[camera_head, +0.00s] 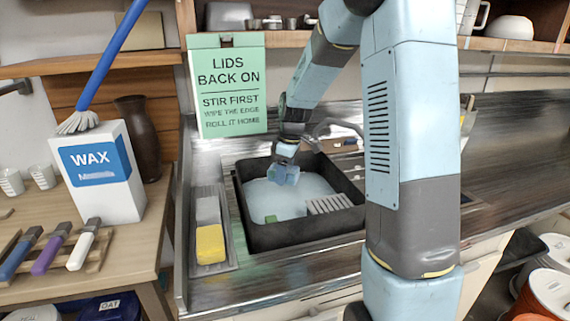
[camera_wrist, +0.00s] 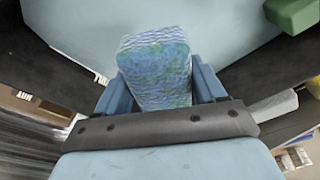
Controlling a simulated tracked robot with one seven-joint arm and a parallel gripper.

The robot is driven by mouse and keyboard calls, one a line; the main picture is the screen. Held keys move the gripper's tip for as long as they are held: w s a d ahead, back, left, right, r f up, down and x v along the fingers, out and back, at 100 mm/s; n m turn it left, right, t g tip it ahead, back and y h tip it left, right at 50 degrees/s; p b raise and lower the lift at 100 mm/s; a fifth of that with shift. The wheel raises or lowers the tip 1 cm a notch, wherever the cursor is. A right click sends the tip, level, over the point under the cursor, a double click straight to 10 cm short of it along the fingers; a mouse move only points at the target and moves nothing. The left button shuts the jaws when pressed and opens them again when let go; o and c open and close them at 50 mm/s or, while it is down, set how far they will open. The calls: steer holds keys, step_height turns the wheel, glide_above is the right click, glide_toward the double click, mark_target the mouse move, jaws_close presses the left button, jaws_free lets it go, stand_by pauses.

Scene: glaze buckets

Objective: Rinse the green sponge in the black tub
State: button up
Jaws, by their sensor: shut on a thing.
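The black tub (camera_head: 304,232) stands in the metal sink area, with pale bluish water (camera_head: 300,198) in it. My gripper (camera_head: 284,176) is over the back part of the tub, low toward the water. It is shut on a blue-green mottled, sponge-like block, which sits between the fingers in the wrist view (camera_wrist: 155,70). Whether this block touches the water I cannot tell. A plain green block (camera_head: 271,219) is at the tub's front left, apart from my gripper. It also shows at the upper right of the wrist view (camera_wrist: 293,14).
A ribbed light rack (camera_head: 330,204) lies at the tub's right front. A narrow tray (camera_head: 228,262) left of the tub holds a yellow sponge (camera_head: 210,244) and a grey-white block (camera_head: 208,210). A faucet (camera_head: 340,128) and green sign (camera_head: 228,90) stand behind.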

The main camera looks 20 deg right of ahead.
step_height(320, 180, down, 9)
steer(key=shift+f, duration=0.15)
stand_by(0.6)
steer(key=shift+d, duration=0.1)
stand_by(0.3)
steer(key=shift+a, duration=1.25)
stand_by(4.9)
